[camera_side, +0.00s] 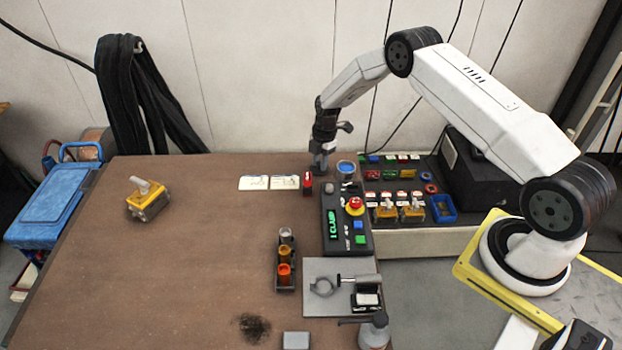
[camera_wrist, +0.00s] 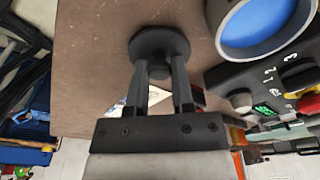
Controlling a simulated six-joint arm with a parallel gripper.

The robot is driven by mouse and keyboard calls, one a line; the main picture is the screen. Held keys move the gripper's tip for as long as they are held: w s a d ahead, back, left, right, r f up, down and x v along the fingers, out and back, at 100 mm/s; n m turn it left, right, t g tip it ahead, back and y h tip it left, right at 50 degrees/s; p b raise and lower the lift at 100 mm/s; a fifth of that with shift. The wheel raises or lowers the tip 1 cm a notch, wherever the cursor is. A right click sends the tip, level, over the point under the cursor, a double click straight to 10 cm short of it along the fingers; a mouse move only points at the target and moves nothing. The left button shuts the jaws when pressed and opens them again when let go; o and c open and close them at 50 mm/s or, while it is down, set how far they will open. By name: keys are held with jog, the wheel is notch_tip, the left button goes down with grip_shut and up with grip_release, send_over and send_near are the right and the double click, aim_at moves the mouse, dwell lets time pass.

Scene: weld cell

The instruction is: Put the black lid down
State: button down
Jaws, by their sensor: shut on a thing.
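My gripper (camera_side: 320,167) is at the far edge of the brown table, pointing down. In the wrist view my gripper (camera_wrist: 164,76) is shut on the round black lid (camera_wrist: 160,42), holding it by its narrow middle knob. The lid lies over bare table in that view. In the side view the lid is too small and dark to separate from the fingertips. I cannot tell whether it touches the table. A round container with a blue inside (camera_wrist: 268,22) stands to the right of the lid, apart from it; it also shows in the side view (camera_side: 346,167).
A black control box (camera_side: 345,225) with a red button stands close on the right. A small red item (camera_side: 307,183) and white cards (camera_side: 268,183) lie just in front of my gripper. The table's left middle is free, with a yellow box (camera_side: 148,203) farther left.

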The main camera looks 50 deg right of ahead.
jog(key=shift+f, duration=0.15)
jog(key=shift+c, duration=2.4)
grip_release()
notch_tip(320, 180, up, 12)
jog(key=d, duration=0.1)
jog(key=shift+d, duration=0.4)
jog(key=shift+a+r, duration=0.1)
jog(key=shift+r, duration=0.1)
